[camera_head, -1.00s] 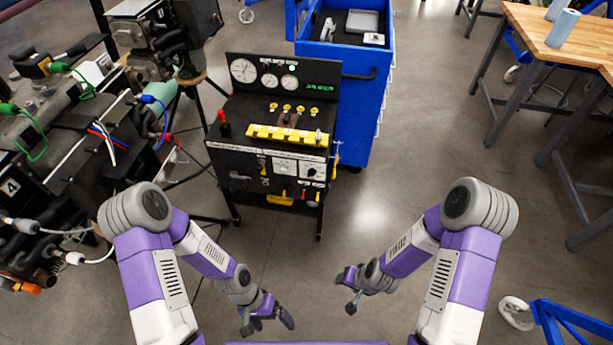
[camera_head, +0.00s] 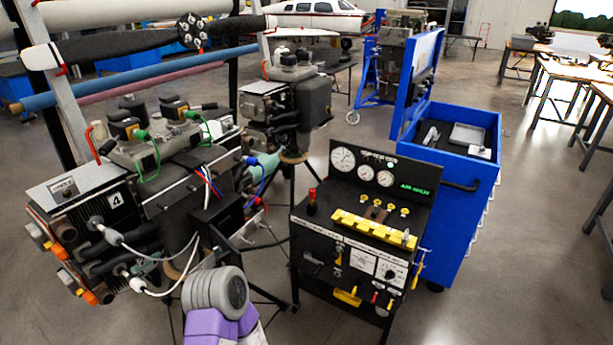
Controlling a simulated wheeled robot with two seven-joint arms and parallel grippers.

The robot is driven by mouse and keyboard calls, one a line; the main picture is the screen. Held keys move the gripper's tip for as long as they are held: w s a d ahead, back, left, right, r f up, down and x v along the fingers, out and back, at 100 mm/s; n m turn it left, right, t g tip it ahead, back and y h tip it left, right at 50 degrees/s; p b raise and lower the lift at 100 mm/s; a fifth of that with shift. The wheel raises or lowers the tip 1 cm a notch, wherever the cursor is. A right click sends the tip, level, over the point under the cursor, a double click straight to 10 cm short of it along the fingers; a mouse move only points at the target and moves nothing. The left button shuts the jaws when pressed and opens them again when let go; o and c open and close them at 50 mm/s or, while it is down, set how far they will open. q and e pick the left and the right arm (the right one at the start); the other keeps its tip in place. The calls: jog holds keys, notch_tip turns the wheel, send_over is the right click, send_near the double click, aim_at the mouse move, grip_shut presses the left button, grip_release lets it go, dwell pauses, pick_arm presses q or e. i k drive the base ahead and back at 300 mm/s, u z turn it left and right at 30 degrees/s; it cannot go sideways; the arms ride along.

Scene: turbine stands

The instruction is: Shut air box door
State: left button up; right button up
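No part that I can clearly make out as the air box door shows. An engine marked 4 (camera_head: 115,199) stands at the left, with cables, hoses and orange-tipped fittings; a second engine (camera_head: 285,105) stands behind it on a dark stand. A black gauge cart (camera_head: 345,235) stands to the right, with three round dials, a yellow strip and several knobs. Part of my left arm, grey and purple, rises at the bottom, left of the cart. Neither gripper is in view, so I cannot tell whether they are open or shut.
Stand legs spread over the floor between engine and gauge cart. Wooden tables (camera_head: 570,85) are at the far right. The grey floor (camera_head: 520,270) at the right front is open.

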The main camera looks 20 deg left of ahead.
aim_at(231, 255)
jog(key=u, duration=2.2)
jog(key=k, duration=1.15)
jog(key=u, duration=1.15)
jog(key=i, duration=0.7)
jog(key=z, duration=1.05)
jog(key=i, duration=1.15)
jog(key=z, duration=1.25)
jog(key=i, duration=0.15)
jog(key=z, duration=0.3)
